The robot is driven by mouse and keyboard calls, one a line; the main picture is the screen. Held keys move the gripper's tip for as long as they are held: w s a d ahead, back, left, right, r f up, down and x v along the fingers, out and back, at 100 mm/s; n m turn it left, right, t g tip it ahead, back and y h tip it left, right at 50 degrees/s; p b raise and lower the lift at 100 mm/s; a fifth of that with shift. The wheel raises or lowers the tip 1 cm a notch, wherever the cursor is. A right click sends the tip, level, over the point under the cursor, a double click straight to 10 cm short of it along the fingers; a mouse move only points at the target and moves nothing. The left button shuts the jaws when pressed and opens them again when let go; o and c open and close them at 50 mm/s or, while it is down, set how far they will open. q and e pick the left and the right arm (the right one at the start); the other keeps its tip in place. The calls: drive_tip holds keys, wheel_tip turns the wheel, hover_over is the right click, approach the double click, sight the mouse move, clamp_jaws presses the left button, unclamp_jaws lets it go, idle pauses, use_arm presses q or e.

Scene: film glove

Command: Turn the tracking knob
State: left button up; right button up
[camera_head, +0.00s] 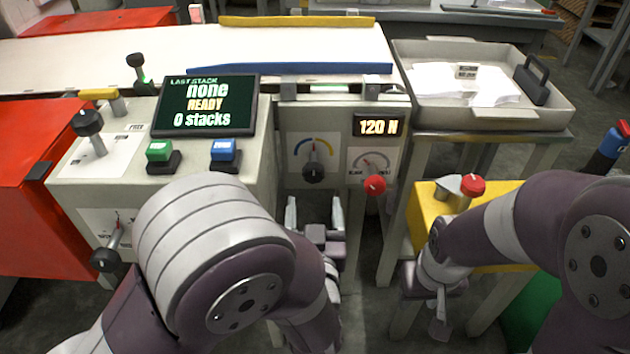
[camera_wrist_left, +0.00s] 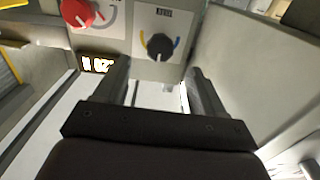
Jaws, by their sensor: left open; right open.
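The black dial knob (camera_head: 313,172) is on the grey machine's front panel, under a yellow and blue arc; I take it to be the tracking knob. In the left wrist view the knob (camera_wrist_left: 160,46) appears upside down, near the top middle, with its white mark visible. My left gripper (camera_head: 314,214) is open and empty, below and in front of the knob, apart from it. In the wrist view its two fingers (camera_wrist_left: 158,82) stand wide, either side of the knob's line. My right gripper (camera_head: 436,300) is open and low, by the yellow box, away from the knob.
A red knob (camera_head: 375,185) with a gauge and a "120 N" display (camera_head: 378,126) are right of the dial. Green (camera_head: 159,150) and blue (camera_head: 224,150) buttons and levers are left. A yellow box (camera_head: 428,205) stands right; a paper tray (camera_head: 425,117) is behind.

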sight(314, 178)
use_arm(q)
drive_tip(key=w+b, duration=0.3)
drive_tip(key=w, duration=0.7)
drive_tip(key=shift+w+f, duration=0.1)
drive_tip(key=shift+w, duration=0.3)
